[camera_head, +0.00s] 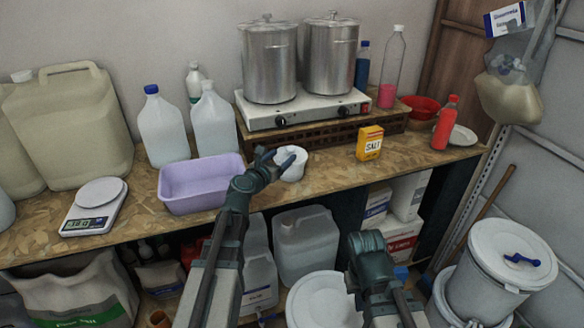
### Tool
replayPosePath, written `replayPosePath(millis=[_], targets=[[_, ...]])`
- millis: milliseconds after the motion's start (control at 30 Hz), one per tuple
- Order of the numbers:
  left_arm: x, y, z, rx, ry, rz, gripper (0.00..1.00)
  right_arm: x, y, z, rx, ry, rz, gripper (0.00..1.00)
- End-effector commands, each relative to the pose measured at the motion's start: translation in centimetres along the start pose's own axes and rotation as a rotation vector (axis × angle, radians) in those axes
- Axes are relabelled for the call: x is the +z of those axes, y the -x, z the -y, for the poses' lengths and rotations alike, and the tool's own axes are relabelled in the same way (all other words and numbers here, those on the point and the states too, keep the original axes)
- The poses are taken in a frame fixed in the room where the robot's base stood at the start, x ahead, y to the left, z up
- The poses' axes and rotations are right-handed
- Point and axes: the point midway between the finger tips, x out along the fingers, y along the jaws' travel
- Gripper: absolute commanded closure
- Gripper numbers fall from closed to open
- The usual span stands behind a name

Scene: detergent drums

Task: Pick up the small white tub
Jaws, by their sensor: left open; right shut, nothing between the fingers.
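The small white tub (294,168) stands on the wooden bench in front of the hotplate. My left gripper (276,158) is open at the tub, with one finger on its left side and the other over its top. The picture does not clearly show whether the fingers touch it. Part of the tub's left side is hidden behind the gripper. My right gripper (352,283) is low, below the bench's front edge, in front of a white round lid; it is shut and holds nothing.
A lilac basin (197,187) stands left of the tub. The hotplate (302,108) with two steel pots stands behind it. A yellow salt box (369,143) stands to the right. Bare bench (327,180) lies right of the tub. White drums (488,278) stand below at right.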

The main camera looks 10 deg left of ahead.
Motion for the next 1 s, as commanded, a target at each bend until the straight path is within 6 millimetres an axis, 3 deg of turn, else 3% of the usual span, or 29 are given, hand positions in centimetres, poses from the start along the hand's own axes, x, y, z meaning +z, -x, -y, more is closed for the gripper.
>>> replayPosePath(millis=[333,600,1000], targets=[[-0.3,-3.5,-0.6,0.008,0.001,0.000,0.30,-0.1,-0.8,0.1,0.000,0.000,0.000,1.00],[-0.2,-3.8,-0.6,0.010,0.001,0.000,0.30,-0.1,-0.8,0.1,0.000,0.000,0.000,1.00],[-0.2,-3.7,-0.6,0.010,0.001,0.000,1.00,0.0,-0.8,0.1,0.000,0.000,0.000,1.00]])
